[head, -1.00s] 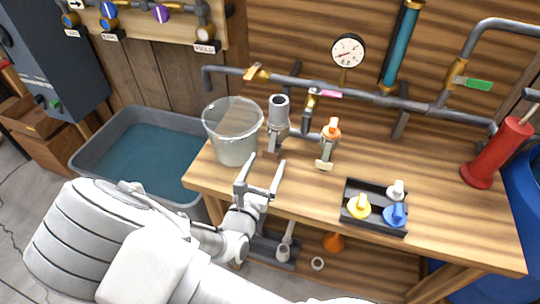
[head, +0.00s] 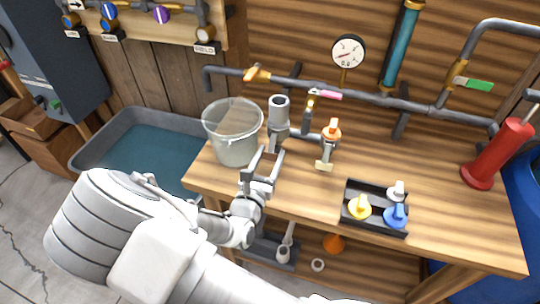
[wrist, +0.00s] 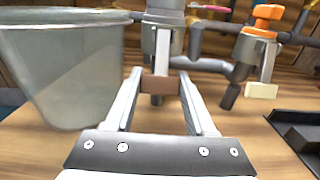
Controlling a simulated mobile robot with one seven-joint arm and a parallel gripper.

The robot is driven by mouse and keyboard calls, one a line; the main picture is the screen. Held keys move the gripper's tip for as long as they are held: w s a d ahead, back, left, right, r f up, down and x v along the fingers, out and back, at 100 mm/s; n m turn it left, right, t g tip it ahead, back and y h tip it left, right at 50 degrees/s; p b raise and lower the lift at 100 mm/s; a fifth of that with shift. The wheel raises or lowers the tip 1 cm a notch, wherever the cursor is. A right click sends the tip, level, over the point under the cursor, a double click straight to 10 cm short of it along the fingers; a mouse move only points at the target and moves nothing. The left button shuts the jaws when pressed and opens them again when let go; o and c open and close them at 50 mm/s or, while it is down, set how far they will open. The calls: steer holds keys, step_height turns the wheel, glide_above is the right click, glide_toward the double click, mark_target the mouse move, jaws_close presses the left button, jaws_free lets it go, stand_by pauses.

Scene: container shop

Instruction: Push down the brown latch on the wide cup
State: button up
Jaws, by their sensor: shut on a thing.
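The wide cup (head: 279,115) is a grey upright fitting on the pipework at the back of the bench. It also shows in the wrist view (wrist: 162,38), where a pale lever hangs down its front. The lever ends in the brown latch (wrist: 161,85), a small brown block. My gripper (wrist: 160,72) has a finger on each side of the latch and is shut on it. In the head view my gripper (head: 272,152) is just in front of and below the cup. The latch is mostly hidden there by the fingers.
A clear bucket (head: 233,145) stands close to the left of my gripper. An orange-handled valve (head: 331,131) with a cream tab is just right. A black tray (head: 376,222) of coloured knobs lies farther right. The bench front between is clear.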

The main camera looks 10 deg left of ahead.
jaws_close()
steer(key=shift+w+f+t+b, duration=0.25)
steer(key=shift+f+t+b, duration=0.2)
steer(key=shift+b, duration=0.3)
steer(key=shift+w+t+b, duration=0.25)
steer(key=shift+t+b, duration=0.25)
steer(key=shift+t, duration=0.15)
steer(key=shift+r+h, duration=0.1)
steer(key=shift+h, duration=0.2)
steer(key=o, duration=1.2)
jaws_free()
steer(key=shift+c, duration=0.2)
steer(key=shift+s, duration=0.1)
